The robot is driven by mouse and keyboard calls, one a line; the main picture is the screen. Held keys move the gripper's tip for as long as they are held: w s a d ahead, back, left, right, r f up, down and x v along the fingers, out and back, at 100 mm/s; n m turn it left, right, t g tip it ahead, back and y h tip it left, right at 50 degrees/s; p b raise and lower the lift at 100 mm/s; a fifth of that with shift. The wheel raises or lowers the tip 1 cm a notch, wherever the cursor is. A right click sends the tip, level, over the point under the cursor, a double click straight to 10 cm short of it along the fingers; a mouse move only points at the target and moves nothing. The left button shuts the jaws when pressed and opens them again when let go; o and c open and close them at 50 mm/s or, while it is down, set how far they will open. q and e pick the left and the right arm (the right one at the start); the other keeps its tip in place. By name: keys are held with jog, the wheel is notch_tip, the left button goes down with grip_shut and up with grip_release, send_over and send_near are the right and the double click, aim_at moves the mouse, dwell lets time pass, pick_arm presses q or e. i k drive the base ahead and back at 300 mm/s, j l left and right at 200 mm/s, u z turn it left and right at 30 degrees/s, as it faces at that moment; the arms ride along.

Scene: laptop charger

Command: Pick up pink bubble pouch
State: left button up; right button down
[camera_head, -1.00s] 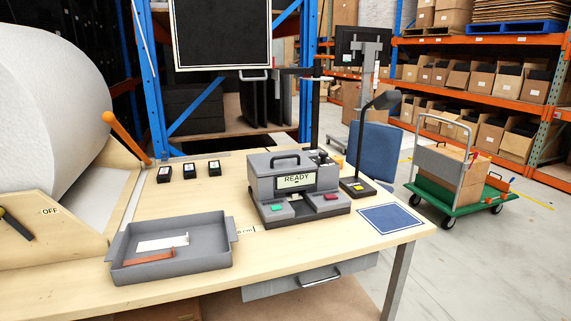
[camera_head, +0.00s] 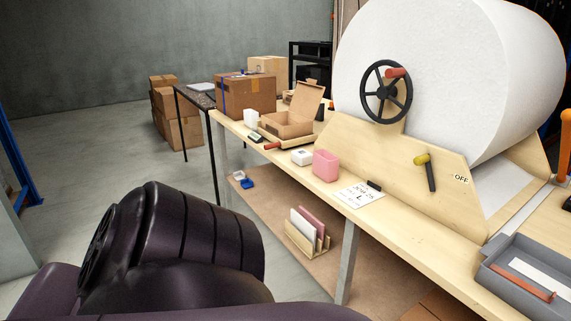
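On the lower shelf under the bench, a small wooden rack (camera_head: 299,243) holds a flat pink pouch (camera_head: 312,221) upright beside white flat pouches (camera_head: 301,226). Whether the pink one is bubble-lined is too small to tell. A second pink item, a small open-topped block or bin (camera_head: 326,166), stands on the bench top near its front edge. Neither of my grippers is in view; a large dark arm link of mine fills the lower left.
A large white roll (camera_head: 450,70) stands behind. A bench leg (camera_head: 347,262) is right of the rack.

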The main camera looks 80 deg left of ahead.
aim_at(326, 165)
jog(key=u, duration=2.1)
jog(key=i+j, duration=0.2)
jog(key=j, duration=0.15)
jog(key=i+j+z, duration=0.1)
jog(key=i+j, duration=0.3)
jog(key=j, duration=0.25)
jog(key=i+j+z, duration=0.1)
jog(key=j, duration=0.25)
jog(key=i+j, duration=0.25)
jog(key=i+j+z, duration=0.1)
jog(key=j, duration=0.35)
jog(key=i+j, duration=0.25)
jog(key=i+j+z, duration=0.1)
jog(key=j, duration=0.4)
